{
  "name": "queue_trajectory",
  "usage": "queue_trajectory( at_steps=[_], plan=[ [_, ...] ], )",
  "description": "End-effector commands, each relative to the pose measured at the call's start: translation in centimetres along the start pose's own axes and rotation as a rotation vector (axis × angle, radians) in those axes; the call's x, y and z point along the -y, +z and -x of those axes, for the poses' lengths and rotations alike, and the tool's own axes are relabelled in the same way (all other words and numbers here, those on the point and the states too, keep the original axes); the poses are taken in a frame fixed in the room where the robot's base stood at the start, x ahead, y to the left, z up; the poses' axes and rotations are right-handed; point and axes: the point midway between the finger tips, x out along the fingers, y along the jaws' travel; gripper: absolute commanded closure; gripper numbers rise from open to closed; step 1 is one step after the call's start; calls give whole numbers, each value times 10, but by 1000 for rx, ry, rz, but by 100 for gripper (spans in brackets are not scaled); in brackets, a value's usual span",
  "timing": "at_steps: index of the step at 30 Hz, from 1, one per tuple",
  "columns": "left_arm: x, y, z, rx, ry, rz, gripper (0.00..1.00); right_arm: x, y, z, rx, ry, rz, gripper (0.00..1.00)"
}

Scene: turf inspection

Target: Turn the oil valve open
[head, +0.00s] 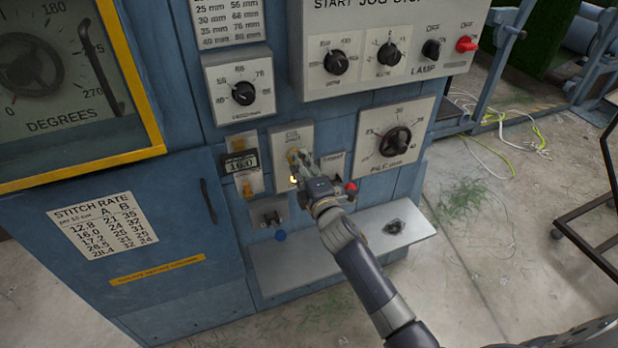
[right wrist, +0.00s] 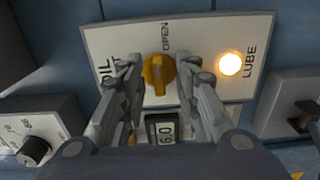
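The oil valve is a yellow knob (right wrist: 158,73) on a pale plate (right wrist: 105,42) marked OIL and OPEN in the right wrist view. In the head view the knob (head: 293,155) is partly hidden by my right gripper (head: 301,163). My right gripper (right wrist: 158,75) reaches the plate with one finger on each side of the knob. The fingers look spread, with a narrow gap at the knob's left side; contact on the right side is unclear. A lit LUBE lamp (right wrist: 230,64) is on the same plate. My left gripper is not in view.
A small display (head: 240,162) is left of the valve plate. A dial marked PILE (head: 395,141) and a red knob (head: 351,188) are to the right. A grey shelf (head: 290,268) juts out below. The overhead control box (head: 384,93) sticks out above.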

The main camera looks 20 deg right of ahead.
Motion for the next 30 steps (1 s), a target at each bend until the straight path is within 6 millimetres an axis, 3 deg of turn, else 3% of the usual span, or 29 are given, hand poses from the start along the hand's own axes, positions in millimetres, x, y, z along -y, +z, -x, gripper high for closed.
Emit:
queue_trajectory(
  at_steps=[16,22,30],
  plan=[
    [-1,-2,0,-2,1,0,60,1,0,95,0,-2,-2,70],
    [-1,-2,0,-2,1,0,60,0,0,110,0,0,-1,70],
    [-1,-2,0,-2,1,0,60,0,0,112,0,0,-1,70]
  ],
)
